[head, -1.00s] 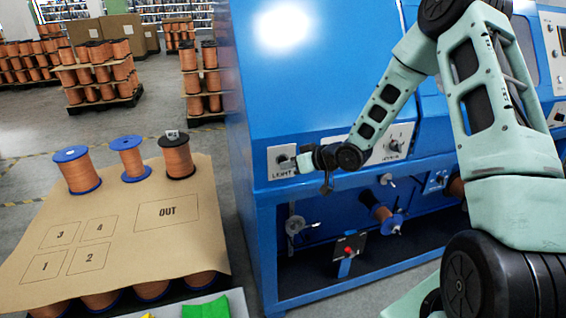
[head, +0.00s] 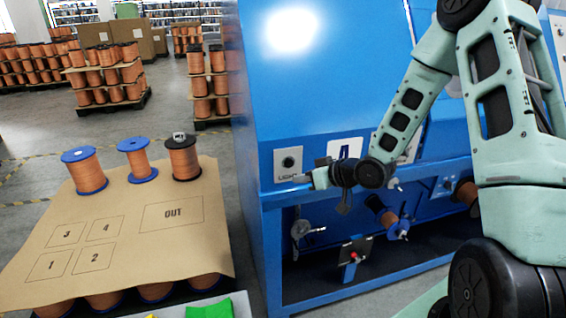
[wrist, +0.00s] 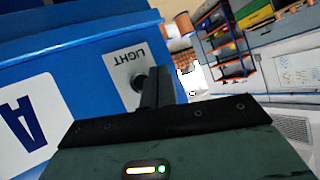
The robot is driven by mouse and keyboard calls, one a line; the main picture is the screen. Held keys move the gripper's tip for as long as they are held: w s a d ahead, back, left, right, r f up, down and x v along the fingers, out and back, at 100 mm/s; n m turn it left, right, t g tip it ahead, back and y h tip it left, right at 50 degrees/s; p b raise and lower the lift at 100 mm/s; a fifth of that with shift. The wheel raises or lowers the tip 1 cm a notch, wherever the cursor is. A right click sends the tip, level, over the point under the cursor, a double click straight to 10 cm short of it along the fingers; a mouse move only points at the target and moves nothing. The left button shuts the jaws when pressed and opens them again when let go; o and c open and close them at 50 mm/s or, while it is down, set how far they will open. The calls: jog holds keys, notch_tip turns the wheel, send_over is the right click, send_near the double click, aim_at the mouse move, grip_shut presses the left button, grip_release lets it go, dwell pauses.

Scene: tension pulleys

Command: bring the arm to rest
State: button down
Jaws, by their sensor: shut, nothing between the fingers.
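My gripper (head: 324,165) is shut and empty in front of the blue machine (head: 300,90). It is to the right of the LIGHT panel (head: 288,163), apart from its dark round knob in the head view. In the wrist view my shut fingers (wrist: 158,84) overlap the edge of the LIGHT panel (wrist: 128,70), beside the knob (wrist: 138,82). My arm is bent and reaches in from the right of the head view.
A cardboard-topped pallet (head: 120,235) with several copper spools (head: 88,172) stands at left. Under the machine's ledge are a crank-like handle (head: 303,229), a red button (head: 353,256) and a spool (head: 380,212). Stacked spools stand on the floor behind.

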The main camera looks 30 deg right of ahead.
jog(key=s+a+r+n+g+h, duration=0.25)
jog(key=s+a+g, duration=0.45)
jog(key=a, duration=0.7)
jog(key=s+a+r+g, duration=0.1)
jog(key=s+a+r, duration=0.1)
jog(key=s, duration=0.6)
jog(key=s+a+r+n+g+h, duration=0.1)
jog(key=s+a+r, duration=0.1)
jog(key=s, duration=0.6)
jog(key=s+a+r+n+g+h, duration=0.1)
jog(key=s+a+r+g, duration=0.1)
jog(key=s, duration=0.6)
jog(key=shift+s+a+r, duration=0.2)
jog(key=shift+a+r, duration=0.05)
jog(key=shift+a, duration=0.4)
jog(key=shift+n, duration=0.25)
